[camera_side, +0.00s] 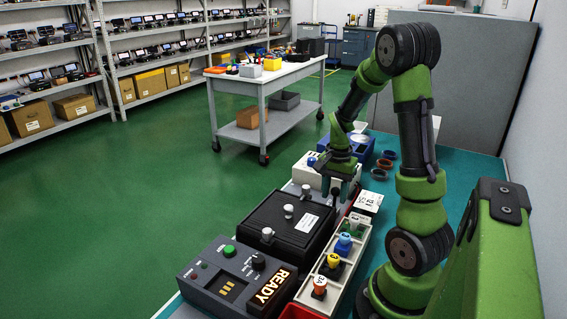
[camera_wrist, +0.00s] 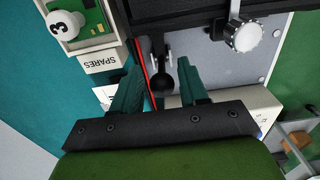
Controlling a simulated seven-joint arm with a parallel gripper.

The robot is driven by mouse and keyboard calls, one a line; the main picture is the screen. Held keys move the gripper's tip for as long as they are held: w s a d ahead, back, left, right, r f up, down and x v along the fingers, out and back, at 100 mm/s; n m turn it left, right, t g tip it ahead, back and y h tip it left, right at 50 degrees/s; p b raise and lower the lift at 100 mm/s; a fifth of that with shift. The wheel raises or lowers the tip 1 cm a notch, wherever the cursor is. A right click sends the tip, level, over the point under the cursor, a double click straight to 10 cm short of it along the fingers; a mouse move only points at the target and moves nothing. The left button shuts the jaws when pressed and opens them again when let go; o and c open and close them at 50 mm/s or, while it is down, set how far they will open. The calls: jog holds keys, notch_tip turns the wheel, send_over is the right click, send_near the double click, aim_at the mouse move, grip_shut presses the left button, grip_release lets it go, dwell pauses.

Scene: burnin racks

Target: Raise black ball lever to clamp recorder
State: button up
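The black ball lever (camera_wrist: 162,80) shows in the wrist view, its ball between my two teal fingers and its stem running up to a fork beside the black recorder. My gripper (camera_wrist: 162,76) is open, with one finger on each side of the ball and a visible gap on both sides. In the side view my gripper (camera_side: 337,186) points down at the far end of the recorder (camera_side: 277,218), a black box with silver knobs. The ball is small and dark there, partly hidden by the fingers. A silver knob (camera_wrist: 243,36) shows at upper right in the wrist view.
A grey control box (camera_side: 236,275) with a lit READY display stands in front of the recorder. A spares tray (camera_side: 325,272) with several coloured, numbered caps runs along the right.

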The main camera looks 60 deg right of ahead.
jog(key=shift+d+r, duration=0.1)
jog(key=shift+w+r, duration=0.1)
jog(key=shift+r, duration=4.4)
jog(key=shift+f+n, duration=0.25)
jog(key=shift+n, duration=0.15)
jog(key=a+r+n+t, duration=0.2)
jog(key=a+r+n, duration=0.1)
jog(key=a, duration=0.6)
jog(key=a+r+n+t+y, duration=0.1)
jog(key=a+r+n+t, duration=0.1)
jog(key=a+n, duration=0.3)
jog(key=a+r+n+t+y, duration=0.1)
jog(key=a+r+n+t, duration=0.2)
jog(key=a, duration=1)
jog(key=shift+r+n, duration=0.4)
jog(key=shift+n, duration=0.7)
